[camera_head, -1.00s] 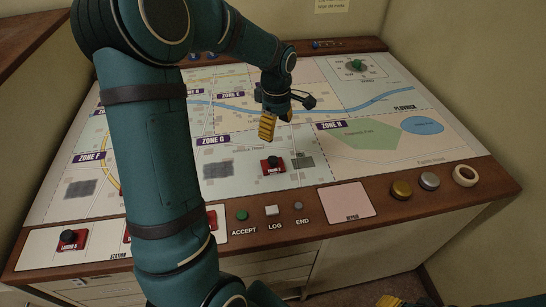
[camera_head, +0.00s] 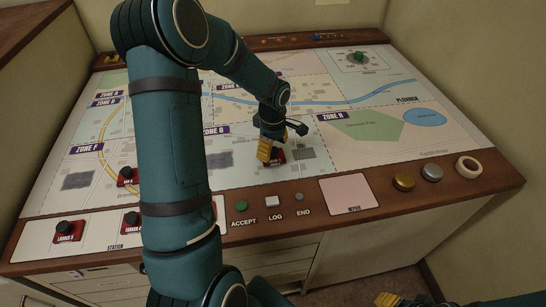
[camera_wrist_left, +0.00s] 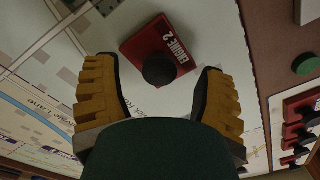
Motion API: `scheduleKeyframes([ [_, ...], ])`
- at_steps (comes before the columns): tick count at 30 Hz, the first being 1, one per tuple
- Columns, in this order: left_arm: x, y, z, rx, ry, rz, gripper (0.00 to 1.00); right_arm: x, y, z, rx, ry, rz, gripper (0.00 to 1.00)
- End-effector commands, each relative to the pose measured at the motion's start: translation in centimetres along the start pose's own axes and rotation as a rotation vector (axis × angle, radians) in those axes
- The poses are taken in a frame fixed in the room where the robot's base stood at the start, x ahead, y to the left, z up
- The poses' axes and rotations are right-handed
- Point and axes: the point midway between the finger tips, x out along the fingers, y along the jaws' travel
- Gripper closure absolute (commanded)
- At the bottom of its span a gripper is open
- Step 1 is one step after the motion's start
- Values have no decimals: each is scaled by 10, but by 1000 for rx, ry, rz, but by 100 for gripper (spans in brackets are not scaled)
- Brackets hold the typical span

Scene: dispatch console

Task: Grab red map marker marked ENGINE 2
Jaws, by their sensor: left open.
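The red map marker marked ENGINE 2 (camera_wrist_left: 161,52) has a black knob on top and sits on the map board. In the head view the marker (camera_head: 279,157) is partly hidden behind my left gripper (camera_head: 268,150). In the left wrist view my left gripper (camera_wrist_left: 160,100) is open, its yellow ribbed fingers on either side of the near part of the marker, with the black knob between and just beyond the fingertips. I cannot tell whether the fingers touch it. A bit of my right gripper (camera_head: 388,300) shows at the bottom edge of the head view.
Other red markers, LADDER 2 (camera_head: 69,231) and one on the map (camera_head: 127,176), stand at the left. The front rail carries a green ACCEPT button (camera_head: 241,206), a LOG button (camera_head: 272,201) and a tape roll (camera_head: 468,167). The map's right side is clear.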

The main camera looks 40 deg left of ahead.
Motion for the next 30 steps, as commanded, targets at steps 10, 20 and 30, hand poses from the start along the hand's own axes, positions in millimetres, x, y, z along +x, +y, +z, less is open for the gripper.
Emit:
scheduleKeyframes([
  [10, 16, 0, 1, 1, 0, 0, 30, 3, 1, -1, 0, 3, 0, 53],
  [20, 16, 0, 1, 1, 0, 1, 100, 3, 1, -1, 0, 3, 0, 53],
  [30, 2, 1, 0, 1, 2, 3, 100, 0, 0, -1, 0, 2, 0, 53],
])
